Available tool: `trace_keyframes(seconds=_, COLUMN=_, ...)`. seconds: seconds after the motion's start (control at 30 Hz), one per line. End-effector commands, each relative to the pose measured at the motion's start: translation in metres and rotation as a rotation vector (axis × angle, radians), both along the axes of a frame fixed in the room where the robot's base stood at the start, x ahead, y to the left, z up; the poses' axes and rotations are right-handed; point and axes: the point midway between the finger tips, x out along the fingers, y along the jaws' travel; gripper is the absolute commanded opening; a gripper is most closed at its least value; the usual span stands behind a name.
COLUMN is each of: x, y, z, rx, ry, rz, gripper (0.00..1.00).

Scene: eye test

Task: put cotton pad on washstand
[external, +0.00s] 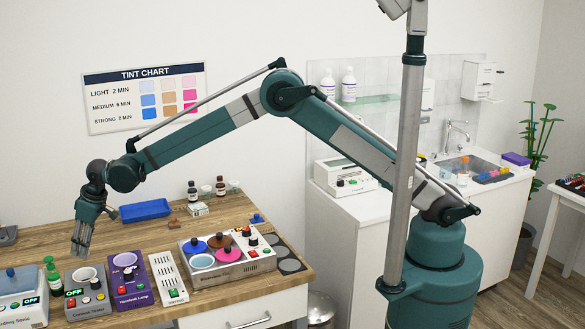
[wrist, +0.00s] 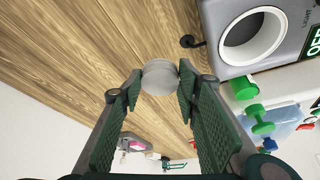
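A pale grey-white round pad (wrist: 160,78), which looks like the cotton pad, sits between my fingertips in the wrist view. Both fingertips meet its edges, and the wooden table shows beyond it. My gripper (wrist: 160,84) appears shut on it. In the external view my gripper (external: 80,252) points down at the table's left part, behind the device with a white bowl. The pad cannot be made out there. The washstand (external: 507,207) is the white cabinet with a sink and tap at the right, behind my base.
The wooden table (external: 150,233) holds the white-bowl device (external: 84,275), a purple device (external: 130,274), a green pump bottle (external: 52,278) and a blue tray (external: 145,210). Bottles and a purple box (external: 516,159) stand around the sink (external: 465,164).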

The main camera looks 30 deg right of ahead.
Motion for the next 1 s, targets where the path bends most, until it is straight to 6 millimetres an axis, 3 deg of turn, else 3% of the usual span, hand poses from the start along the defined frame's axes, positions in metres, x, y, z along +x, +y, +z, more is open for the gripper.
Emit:
trace_keyframes(seconds=0.17, x=0.0, y=0.0, z=-0.014, rx=0.0, ry=0.0, rz=0.0, gripper=0.28)
trace_keyframes(seconds=0.57, x=0.0, y=0.0, z=-0.018, rx=0.0, ry=0.0, rz=0.0, gripper=0.28)
trace_keyframes(seconds=1.0, x=0.0, y=0.0, z=-0.052, rx=0.0, ry=0.0, rz=0.0, gripper=0.28)
